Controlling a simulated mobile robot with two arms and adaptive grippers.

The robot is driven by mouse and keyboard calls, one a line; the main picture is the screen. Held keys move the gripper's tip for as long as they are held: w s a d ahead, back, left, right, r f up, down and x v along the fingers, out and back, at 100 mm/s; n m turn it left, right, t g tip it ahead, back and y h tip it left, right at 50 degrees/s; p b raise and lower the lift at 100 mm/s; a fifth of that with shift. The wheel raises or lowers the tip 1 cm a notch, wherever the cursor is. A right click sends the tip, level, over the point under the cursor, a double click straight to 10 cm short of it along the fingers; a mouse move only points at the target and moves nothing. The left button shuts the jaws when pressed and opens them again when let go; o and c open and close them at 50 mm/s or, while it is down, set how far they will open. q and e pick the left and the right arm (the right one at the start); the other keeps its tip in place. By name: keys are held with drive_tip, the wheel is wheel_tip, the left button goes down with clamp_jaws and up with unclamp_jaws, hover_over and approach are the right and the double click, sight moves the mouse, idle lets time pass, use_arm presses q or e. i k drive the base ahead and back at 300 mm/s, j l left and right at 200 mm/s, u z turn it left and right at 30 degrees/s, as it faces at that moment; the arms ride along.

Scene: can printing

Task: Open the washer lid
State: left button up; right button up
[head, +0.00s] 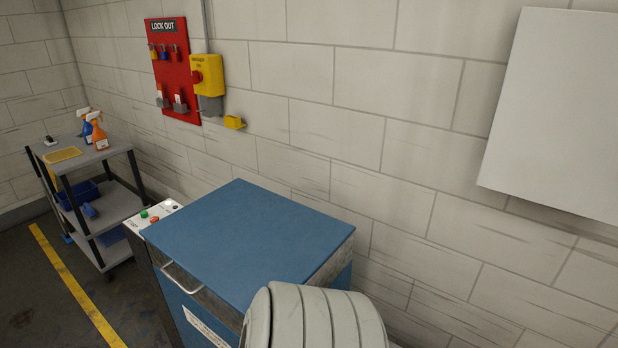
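The washer (203,318) is a blue box-shaped machine against the wall, in the lower middle of the head view. Its flat blue lid (241,238) is shut and lies level on top. A metal handle (181,279) is on the front left edge of the lid. A small panel (153,215) with green, red and white buttons sits at the washer's left side. A ribbed grey part, likely of my arm, covers the washer's lower right corner. Neither of my grippers is in view.
A grey cart (116,205) with spray bottles (98,134) and blue bins stands at the left. A red lockout board (173,70) and a yellow box (207,76) hang on the wall behind. A yellow line (77,290) marks the clear floor at the lower left.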

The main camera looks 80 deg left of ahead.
sight(241, 237)
drive_tip(key=u, duration=3.6)
drive_tip(key=j+u, duration=0.25)
drive_tip(key=u, duration=0.2)
drive_tip(key=j+u, duration=0.2)
drive_tip(key=u, duration=0.25)
